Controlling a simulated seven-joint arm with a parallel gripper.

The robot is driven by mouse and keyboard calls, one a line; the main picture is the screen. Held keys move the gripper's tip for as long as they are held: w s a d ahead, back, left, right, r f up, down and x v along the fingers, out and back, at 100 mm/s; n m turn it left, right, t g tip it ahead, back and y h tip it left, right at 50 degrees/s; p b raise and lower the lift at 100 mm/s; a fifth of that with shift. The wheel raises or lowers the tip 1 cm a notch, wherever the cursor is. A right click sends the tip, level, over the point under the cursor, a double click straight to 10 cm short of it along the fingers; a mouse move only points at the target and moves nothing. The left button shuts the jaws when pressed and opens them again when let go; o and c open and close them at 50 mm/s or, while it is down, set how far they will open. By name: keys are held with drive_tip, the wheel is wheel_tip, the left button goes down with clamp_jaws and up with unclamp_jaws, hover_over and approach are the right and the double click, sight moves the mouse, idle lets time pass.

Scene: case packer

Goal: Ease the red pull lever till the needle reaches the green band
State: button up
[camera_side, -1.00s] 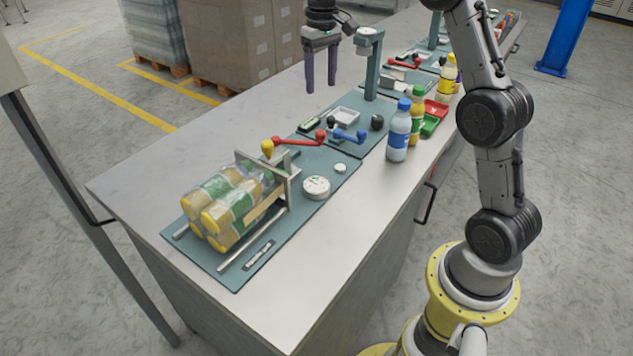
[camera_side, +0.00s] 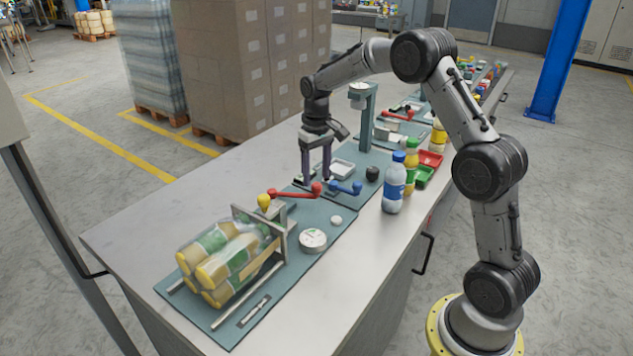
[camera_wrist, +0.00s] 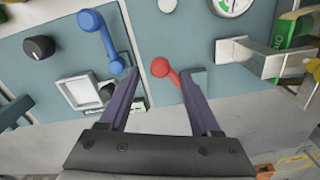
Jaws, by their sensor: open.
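The red pull lever (camera_side: 290,193) stands at the back edge of the near teal panel, its round red end toward my gripper. It also shows in the wrist view (camera_wrist: 163,70). My gripper (camera_side: 316,182) is open, its purple fingers pointing down close to that red end. In the wrist view the fingertips (camera_wrist: 159,77) appear on either side of the red end, with gaps; their exact height over it is unclear. The white round gauge (camera_side: 313,240) lies on the same panel. In the wrist view the gauge (camera_wrist: 232,5) is cut off; some green shows, but the needle's position is unclear.
A clamp frame with a yellow knob (camera_side: 264,202) holds a pack of bottles (camera_side: 226,250). A blue lever (camera_side: 345,187) and black knob (camera_side: 372,174) sit on the neighbouring panel, close to my fingers. Bottles (camera_side: 394,188) stand at right. The bench's left side is bare.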

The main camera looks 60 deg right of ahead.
drive_tip(key=shift+f, duration=1.45)
clamp_jaws()
idle(0.4)
